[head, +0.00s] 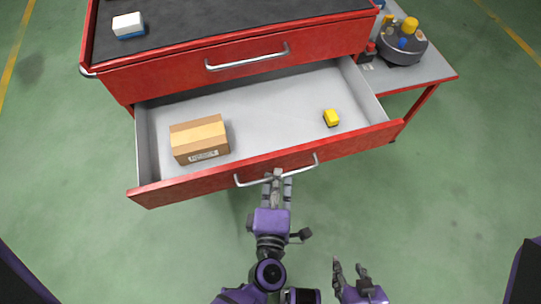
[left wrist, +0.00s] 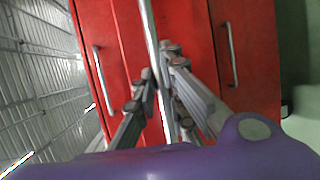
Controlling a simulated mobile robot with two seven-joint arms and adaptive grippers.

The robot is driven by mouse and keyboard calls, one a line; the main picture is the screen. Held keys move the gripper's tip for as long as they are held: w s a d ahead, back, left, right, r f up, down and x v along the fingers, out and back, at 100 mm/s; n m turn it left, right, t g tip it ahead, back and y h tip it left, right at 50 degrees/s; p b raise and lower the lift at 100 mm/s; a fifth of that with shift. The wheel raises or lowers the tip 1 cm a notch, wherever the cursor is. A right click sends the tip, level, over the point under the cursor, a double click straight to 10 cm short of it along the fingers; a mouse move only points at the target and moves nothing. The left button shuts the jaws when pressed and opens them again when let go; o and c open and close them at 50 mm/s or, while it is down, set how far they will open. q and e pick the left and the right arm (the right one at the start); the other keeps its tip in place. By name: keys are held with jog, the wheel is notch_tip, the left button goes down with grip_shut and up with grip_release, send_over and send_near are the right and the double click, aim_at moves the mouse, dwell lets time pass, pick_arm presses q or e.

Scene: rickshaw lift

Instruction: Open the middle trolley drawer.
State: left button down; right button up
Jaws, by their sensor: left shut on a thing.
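The red trolley has a drawer (head: 265,108) pulled out toward me, with its grey inside showing. Its silver bar handle (head: 246,183) runs along the front panel. My left gripper (head: 277,176) is at the middle of this handle, and its fingers (left wrist: 165,98) are shut around the bar (left wrist: 150,40) in the left wrist view. A cardboard box (head: 199,139) lies at the drawer's left and a small yellow block (head: 331,117) at its right. My right gripper (head: 350,268) hangs low in the head view, away from the trolley, with its fingers apart and empty.
The closed drawer above has its own silver handle (head: 247,62). A white and blue block (head: 128,25) lies on the dark trolley top. A grey side table (head: 440,72) at the right bears a round grey container (head: 403,47). The green floor (head: 440,200) in front is clear.

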pick_arm(q)
jog(key=s+d+b, duration=0.1)
jog(key=s+d, duration=0.1)
jog(key=s, duration=0.5)
jog(key=shift+d, duration=0.15)
jog(key=shift+r, duration=0.1)
jog(key=c, duration=1.8)
grip_release()
